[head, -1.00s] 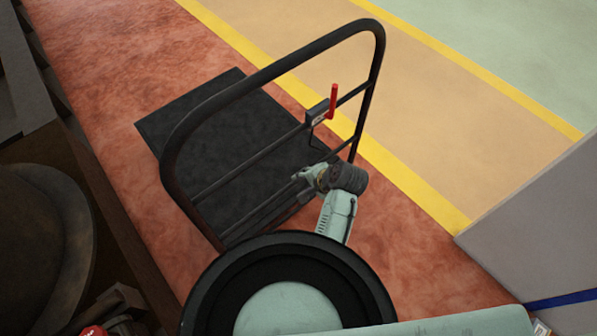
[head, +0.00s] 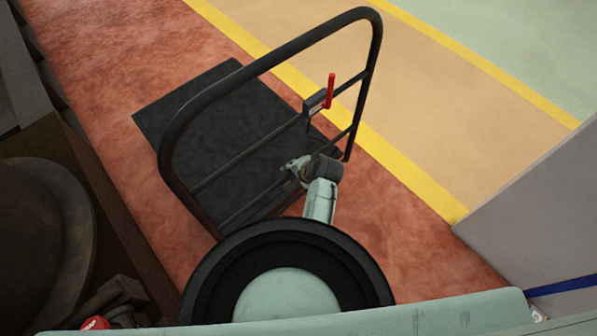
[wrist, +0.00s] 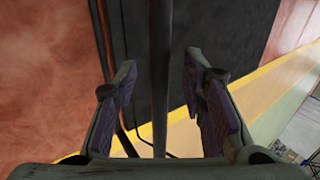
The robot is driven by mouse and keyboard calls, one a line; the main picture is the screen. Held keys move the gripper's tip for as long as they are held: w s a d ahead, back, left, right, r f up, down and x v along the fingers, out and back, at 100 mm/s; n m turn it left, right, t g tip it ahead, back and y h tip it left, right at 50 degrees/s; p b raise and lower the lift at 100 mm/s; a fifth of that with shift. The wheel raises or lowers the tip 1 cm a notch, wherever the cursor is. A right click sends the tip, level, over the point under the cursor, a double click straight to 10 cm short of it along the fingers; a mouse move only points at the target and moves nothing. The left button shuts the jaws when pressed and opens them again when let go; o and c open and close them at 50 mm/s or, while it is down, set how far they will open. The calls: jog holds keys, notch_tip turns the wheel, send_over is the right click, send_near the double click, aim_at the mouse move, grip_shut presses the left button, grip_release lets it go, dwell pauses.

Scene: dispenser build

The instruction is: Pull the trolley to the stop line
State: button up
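The trolley has a flat black deck (head: 190,110) and a black tubular push handle (head: 270,68) with crossbars. A red lever (head: 331,90) stands up from a small bracket on the handle's upper crossbar. My gripper (head: 292,167) is at the lower crossbar of the handle. In the wrist view my gripper (wrist: 160,78) is open, with a dark bar (wrist: 160,40) between its fingers. Gaps show on both sides of the bar. Yellow lines (head: 400,180) run along the floor right of the trolley; I cannot tell which, if any, is the stop line.
A grey panel or cabinet (head: 540,215) stands at the right. Dark brown rounded objects (head: 40,230) fill the lower left. The trolley stands on red floor (head: 90,70); the tan lane (head: 450,110) beyond the yellow line is clear.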

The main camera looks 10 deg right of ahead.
jog(key=shift+w+a+f, duration=0.2)
jog(key=shift+w+f, duration=0.05)
jog(key=shift+f, duration=0.3)
jog(key=shift+c, duration=0.3)
grip_shut()
dwell(0.6)
